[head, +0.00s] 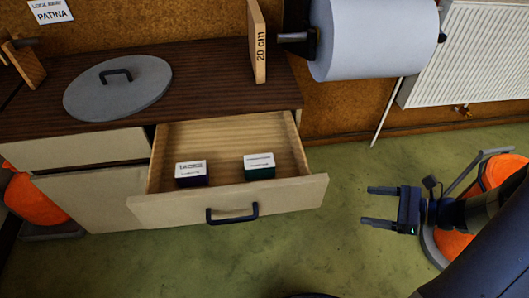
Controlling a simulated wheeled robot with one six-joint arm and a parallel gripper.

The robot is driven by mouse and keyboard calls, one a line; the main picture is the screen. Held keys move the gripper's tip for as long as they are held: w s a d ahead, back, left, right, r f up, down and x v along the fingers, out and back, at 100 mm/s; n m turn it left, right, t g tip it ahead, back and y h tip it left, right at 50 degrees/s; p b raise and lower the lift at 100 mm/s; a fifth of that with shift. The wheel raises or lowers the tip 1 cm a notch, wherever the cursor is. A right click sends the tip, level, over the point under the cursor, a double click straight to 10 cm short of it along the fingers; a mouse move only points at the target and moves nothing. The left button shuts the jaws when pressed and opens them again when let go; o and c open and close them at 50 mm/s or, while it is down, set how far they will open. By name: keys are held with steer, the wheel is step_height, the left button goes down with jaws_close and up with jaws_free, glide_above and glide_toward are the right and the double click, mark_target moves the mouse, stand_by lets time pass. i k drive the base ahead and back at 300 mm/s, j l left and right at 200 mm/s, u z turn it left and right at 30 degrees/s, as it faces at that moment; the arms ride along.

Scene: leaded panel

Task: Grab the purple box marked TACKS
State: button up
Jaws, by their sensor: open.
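The open drawer (285,136) holds two small boxes with white labelled tops. The left box (193,182) has dark purple-blue sides, and its label seems to read TACKS, though the small print is blurred. The right box (260,173) has dark green sides, and its label is too small to read. My gripper (376,207) is open and empty, to the right of the drawer and apart from it, with its fingers pointing left.
The drawer front has a dark handle (232,214). The brown worktop (205,112) above carries a grey round lid (117,87) and an upright board marked 20 cm (257,45). A paper roll (375,38) and radiator (470,55) are at the back right. Green floor (340,165) lies between drawer and gripper.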

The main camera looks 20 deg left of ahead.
mark_target(191, 174)
steer(key=i+l+u, duration=0.1)
steer(key=i+u, duration=0.2)
steer(key=i+l+u, duration=0.25)
steer(key=j+u, duration=0.25)
steer(key=i+j+u, duration=0.1)
steer(key=j+u, duration=0.15)
steer(key=j, duration=0.9)
